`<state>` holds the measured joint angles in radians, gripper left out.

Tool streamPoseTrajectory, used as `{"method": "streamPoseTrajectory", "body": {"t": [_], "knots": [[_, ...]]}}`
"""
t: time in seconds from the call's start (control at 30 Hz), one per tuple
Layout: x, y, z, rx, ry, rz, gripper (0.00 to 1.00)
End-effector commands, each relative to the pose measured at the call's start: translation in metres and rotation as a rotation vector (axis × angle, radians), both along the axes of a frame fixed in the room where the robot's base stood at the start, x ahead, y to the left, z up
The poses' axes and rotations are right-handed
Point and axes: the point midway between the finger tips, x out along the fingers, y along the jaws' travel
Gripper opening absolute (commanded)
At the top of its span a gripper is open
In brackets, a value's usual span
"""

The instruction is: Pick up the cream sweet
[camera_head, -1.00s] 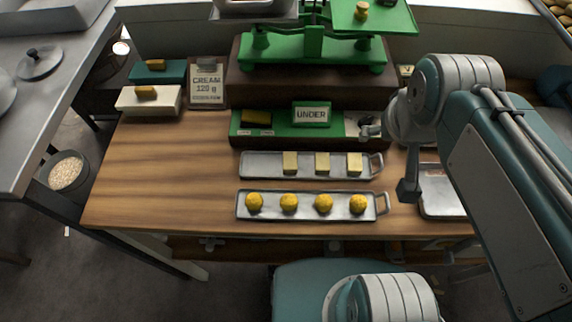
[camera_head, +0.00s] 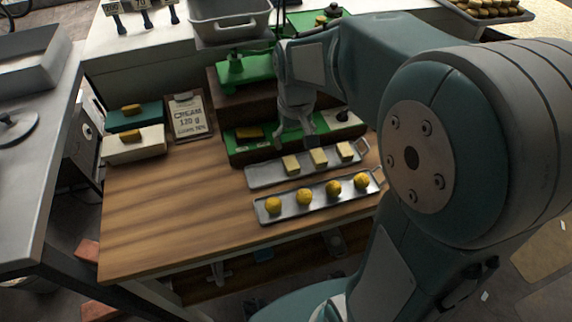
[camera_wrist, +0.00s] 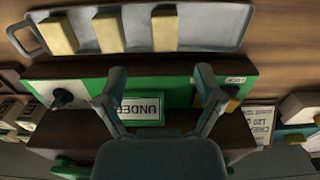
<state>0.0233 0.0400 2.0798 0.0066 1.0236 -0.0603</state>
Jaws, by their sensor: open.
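Three pale cream blocks sit in a row on a grey metal tray (camera_head: 262,177): a left one (camera_head: 291,164), a middle one (camera_head: 319,157) and a right one (camera_head: 346,151). In the wrist view the blocks (camera_wrist: 110,33) lie on the tray (camera_wrist: 210,24) near the top edge. My gripper (camera_head: 296,139) is behind the tray, over the green panel. In the wrist view my gripper (camera_wrist: 160,74) has its two fingers spread wide with nothing between them. The fingertips point toward the tray and are apart from the blocks.
A second tray (camera_head: 318,205) with several yellow balls (camera_head: 304,195) lies in front. The UNDER sign (camera_wrist: 142,110) and a dark yellow bar (camera_wrist: 231,101) are near my fingers. A CREAM 120 g sign (camera_head: 188,118) stands left. The table's left part (camera_head: 170,205) is clear.

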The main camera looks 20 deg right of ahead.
Motion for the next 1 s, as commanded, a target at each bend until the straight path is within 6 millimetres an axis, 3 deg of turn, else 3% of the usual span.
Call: {"method": "streamPoseTrajectory", "body": {"t": [0.53, 0.87, 0.97, 1.0], "knots": [[-0.002, 0.008, -0.069, -0.006, 0.003, 0.002, 0.86], [-0.002, 0.008, -0.077, -0.006, -0.001, 0.001, 0.86], [-0.002, 0.008, -0.077, -0.006, -0.001, 0.001, 0.46], [-0.002, 0.008, -0.077, -0.006, -0.001, 0.001, 0.28]]}}
